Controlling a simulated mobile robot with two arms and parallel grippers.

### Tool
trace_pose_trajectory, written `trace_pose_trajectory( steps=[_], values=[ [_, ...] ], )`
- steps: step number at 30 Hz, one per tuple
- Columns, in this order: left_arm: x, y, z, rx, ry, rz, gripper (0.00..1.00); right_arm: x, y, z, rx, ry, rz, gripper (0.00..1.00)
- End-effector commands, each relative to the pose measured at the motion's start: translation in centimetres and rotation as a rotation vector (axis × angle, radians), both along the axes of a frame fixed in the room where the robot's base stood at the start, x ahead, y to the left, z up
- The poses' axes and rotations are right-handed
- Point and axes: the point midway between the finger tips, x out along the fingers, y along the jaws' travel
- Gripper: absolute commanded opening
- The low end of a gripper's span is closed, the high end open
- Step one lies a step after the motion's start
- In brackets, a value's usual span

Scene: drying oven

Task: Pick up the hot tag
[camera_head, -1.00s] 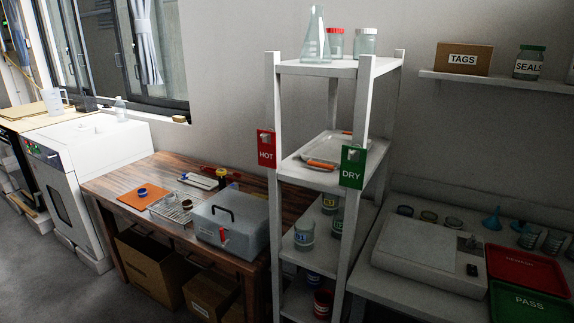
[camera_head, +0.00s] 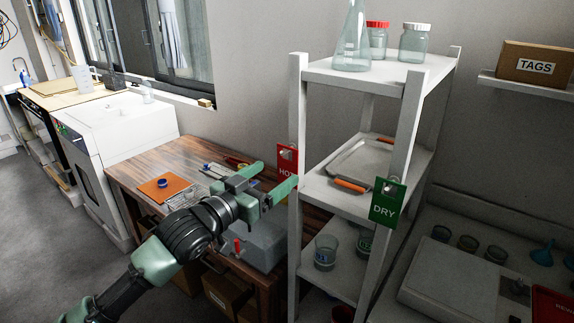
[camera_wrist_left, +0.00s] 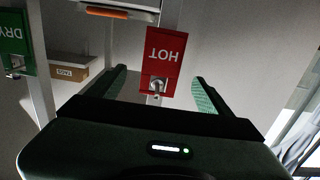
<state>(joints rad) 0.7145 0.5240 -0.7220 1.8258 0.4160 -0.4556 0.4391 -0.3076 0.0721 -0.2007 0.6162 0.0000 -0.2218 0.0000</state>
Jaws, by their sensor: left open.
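The red hot tag (camera_head: 287,159) hangs on the left front post of the white shelf. My left gripper (camera_head: 272,178) is open, just in front of and slightly below the tag, and its finger covers part of the tag's lettering. In the left wrist view the hot tag (camera_wrist_left: 165,62) appears upside down, with its metal hook or peg between the two open fingers (camera_wrist_left: 160,90). Nothing is held, and the fingers look apart from the tag. My right gripper is not in view.
A green DRY tag (camera_head: 387,202) hangs on the right front post. The white shelf (camera_head: 350,195) carries a tray with orange handles (camera_head: 360,168), and glassware on top. A wooden bench (camera_head: 160,158) with a grey box stands behind my left arm.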

Motion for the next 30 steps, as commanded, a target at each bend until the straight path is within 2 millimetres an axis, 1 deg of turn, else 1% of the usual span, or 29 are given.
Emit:
trace_pose_trajectory(
  steps=[5, 9, 12, 16, 22, 23, 24, 26, 27, 29, 30],
  values=[
    [1.7, -1.3, 0.6, 0.000, 0.000, 0.000, 0.80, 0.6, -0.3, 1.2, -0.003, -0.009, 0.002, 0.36],
    [3.5, -2.5, 1.1, 0.001, 0.001, 0.001, 0.80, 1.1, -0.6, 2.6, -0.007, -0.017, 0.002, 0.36],
    [4.5, -3.1, 0.8, 0.001, 0.001, 0.002, 0.80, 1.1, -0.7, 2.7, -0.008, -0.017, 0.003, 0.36],
    [5.0, -3.6, 0.6, 0.001, 0.000, 0.002, 0.80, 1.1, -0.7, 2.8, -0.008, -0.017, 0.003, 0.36],
    [5.1, -3.6, 0.6, 0.001, 0.000, 0.002, 0.80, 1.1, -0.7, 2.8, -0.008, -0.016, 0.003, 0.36],
    [5.1, -3.6, 0.6, 0.001, 0.000, 0.002, 0.77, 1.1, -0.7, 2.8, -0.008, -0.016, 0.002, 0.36],
    [5.1, -3.6, 0.6, 0.001, 0.000, 0.002, 0.66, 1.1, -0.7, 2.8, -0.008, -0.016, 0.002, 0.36],
    [5.1, -3.6, 0.5, 0.001, 0.000, 0.002, 0.49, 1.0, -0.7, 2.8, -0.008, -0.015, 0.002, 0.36],
    [5.1, -3.6, 0.6, 0.001, 0.000, 0.002, 0.38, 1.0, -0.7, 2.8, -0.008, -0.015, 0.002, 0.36],
    [5.1, -3.6, 0.5, 0.001, 0.000, 0.002, 0.22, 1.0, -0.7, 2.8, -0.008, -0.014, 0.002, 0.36],
    [5.1, -3.6, 0.5, 0.001, 0.000, 0.002, 0.17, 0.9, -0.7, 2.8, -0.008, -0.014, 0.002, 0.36]
  ],
)
